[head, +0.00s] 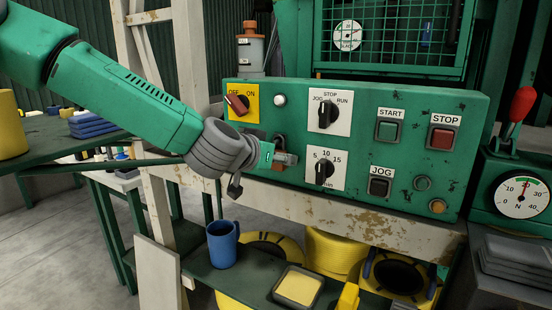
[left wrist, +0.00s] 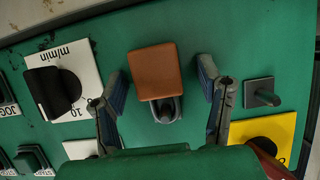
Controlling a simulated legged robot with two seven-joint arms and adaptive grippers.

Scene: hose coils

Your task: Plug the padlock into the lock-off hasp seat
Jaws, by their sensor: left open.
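The padlock has an orange-brown block body (left wrist: 155,72) and a dark grey shackle; it is against the green panel face. In the head view its body (head: 277,169) shows only in part, below and behind my left gripper (head: 287,158). In the left wrist view my left gripper (left wrist: 163,92) is open, one finger on each side of the padlock, with gaps to both sides. A grey square plate with a short peg (left wrist: 262,92) is on the panel beside the right finger; I cannot tell whether it is the hasp seat. My right gripper is not in view.
The panel (head: 395,165) carries an OFF/ON switch (head: 237,104), a white lamp (head: 280,100), a speed dial (head: 324,169) and several buttons close by. Below are a blue mug (head: 222,245) and a yellow-filled tray (head: 298,288). A gauge (head: 521,197) stands at right.

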